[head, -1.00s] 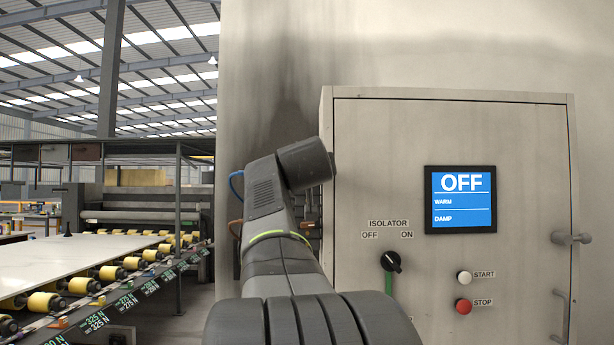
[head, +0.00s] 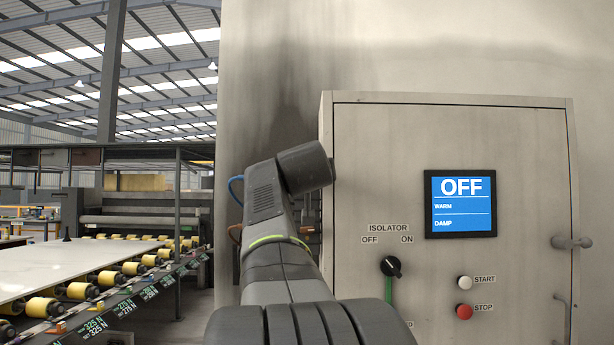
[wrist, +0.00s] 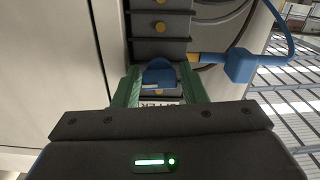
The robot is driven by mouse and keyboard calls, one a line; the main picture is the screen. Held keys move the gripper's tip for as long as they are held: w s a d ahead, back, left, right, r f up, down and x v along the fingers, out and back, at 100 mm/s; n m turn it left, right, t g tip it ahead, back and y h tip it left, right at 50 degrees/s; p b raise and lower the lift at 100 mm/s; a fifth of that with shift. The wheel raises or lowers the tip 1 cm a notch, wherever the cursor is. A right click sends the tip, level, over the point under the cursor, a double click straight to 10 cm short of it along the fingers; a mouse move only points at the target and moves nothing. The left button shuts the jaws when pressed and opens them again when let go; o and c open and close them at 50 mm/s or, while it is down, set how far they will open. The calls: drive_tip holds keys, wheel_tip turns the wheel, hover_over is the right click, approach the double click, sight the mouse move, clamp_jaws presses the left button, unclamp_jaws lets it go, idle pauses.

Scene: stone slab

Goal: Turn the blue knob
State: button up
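The blue knob (wrist: 160,74) shows in the wrist view, on a dark strip with several yellow round fittings. My gripper (wrist: 160,82) is open, with one green finger to the left of the knob and one to the right. The knob sits between the fingertips; narrow gaps seem to show beside it, and I cannot tell whether either finger touches it. A label (wrist: 159,104) below the knob is partly hidden.
A cabinet (head: 450,130) right of my arm carries a blue screen (head: 461,203) reading OFF, a black isolator switch (head: 391,266) and start and stop buttons. A blue fitting with a hose (wrist: 241,65) is close right of my gripper. A roller conveyor (head: 75,289) stands left.

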drive_tip(key=s+b, duration=0.3)
drive_tip(key=s, duration=1)
drive_tip(key=shift+s, duration=0.4)
drive_tip(key=w+p, duration=0.3)
drive_tip(key=w, duration=1.1)
drive_tip(key=shift+s, duration=0.2)
